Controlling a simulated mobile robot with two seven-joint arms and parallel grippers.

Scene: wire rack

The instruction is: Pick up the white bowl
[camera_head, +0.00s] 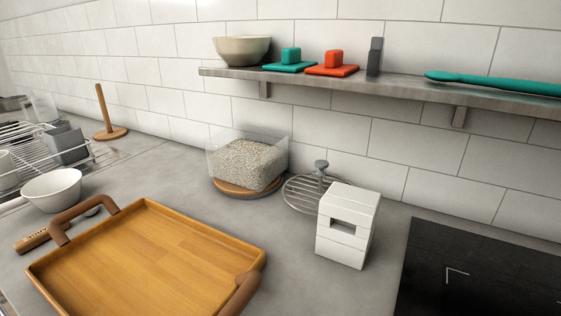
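A white bowl (52,190) stands upright on the grey counter at the left, in front of the wire dish rack and behind the left end of the wooden tray. It looks empty. Neither of my grippers shows in the head view. A second, cream bowl (242,50) sits on the wall shelf.
The wire rack (82,153) holds grey items at the left. A wooden tray (215,283) with brown handles fills the front, with a wooden-handled utensil (34,240) by the bowl. A clear grain container (238,176), white block (341,248) and black cooktop (480,270) stand further right.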

